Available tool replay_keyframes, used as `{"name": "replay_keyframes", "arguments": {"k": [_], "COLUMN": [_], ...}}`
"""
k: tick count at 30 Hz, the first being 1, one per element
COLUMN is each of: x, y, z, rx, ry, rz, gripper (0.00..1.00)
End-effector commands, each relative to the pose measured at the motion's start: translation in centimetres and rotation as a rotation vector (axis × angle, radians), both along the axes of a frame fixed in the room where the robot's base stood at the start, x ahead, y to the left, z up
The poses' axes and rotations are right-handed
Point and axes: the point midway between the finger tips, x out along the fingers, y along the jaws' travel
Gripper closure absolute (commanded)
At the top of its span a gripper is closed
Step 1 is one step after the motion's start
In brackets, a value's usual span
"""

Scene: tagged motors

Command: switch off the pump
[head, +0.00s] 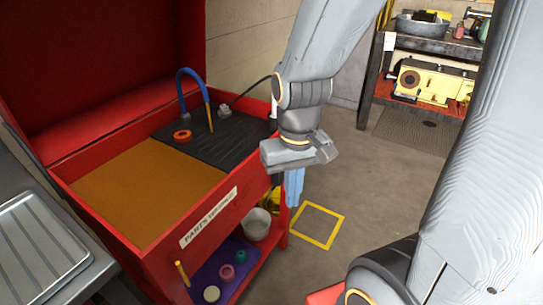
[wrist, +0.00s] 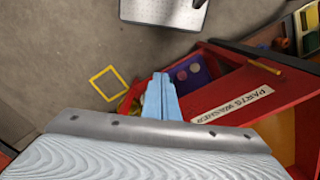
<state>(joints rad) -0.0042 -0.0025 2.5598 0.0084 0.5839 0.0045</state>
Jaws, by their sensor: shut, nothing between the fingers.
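The red parts washer (head: 190,228) stands open in the head view, with a brown basin (head: 145,195). On its black ledge (head: 245,140) are a blue hose (head: 183,84) with a yellow nozzle, an orange ring (head: 182,136) and a small grey fitting (head: 224,110) with a black cable. I cannot tell whether the fitting is the pump's switch. My gripper (head: 293,190) points down with its light-blue fingers together and empty, in front of the washer's right end. In the wrist view the shut fingers (wrist: 160,85) show beside the washer's labelled front (wrist: 232,104).
The washer's lower shelf holds a purple mat with several small pots and a white bucket (head: 257,225). A yellow square (head: 343,225) marks open floor to the right. A loaded workbench (head: 455,48) stands behind. A grey ribbed surface (head: 38,245) is at left.

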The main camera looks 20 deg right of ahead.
Motion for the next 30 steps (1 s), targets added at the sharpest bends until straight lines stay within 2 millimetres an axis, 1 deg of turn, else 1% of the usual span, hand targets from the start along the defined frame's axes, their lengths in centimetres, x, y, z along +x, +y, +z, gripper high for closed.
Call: {"name": "replay_keyframes", "arguments": {"k": [13,16,17,20,21,23,24,27,30], "x": [0.0,0.8,1.3,3.6,4.8,6.7,7.8,10.2,11.8], "y": [-0.1,-1.0,-1.5,-4.4,-5.9,-8.4,-10.1,-13.7,-16.3], "z": [0.0,-0.1,-0.1,-0.5,-0.7,-1.0,-1.3,-2.0,-2.7], "rx": [-0.001,-0.013,-0.019,-0.048,-0.057,-0.062,-0.058,-0.021,0.048], "ry": [-0.001,-0.021,-0.033,-0.101,-0.14,-0.204,-0.249,-0.356,-0.444], "rz": [-0.002,-0.035,-0.055,-0.154,-0.208,-0.294,-0.352,-0.488,-0.6], "gripper": [1.0,1.0,1.0,1.0,1.0,1.0,1.0,1.0,1.0]}}
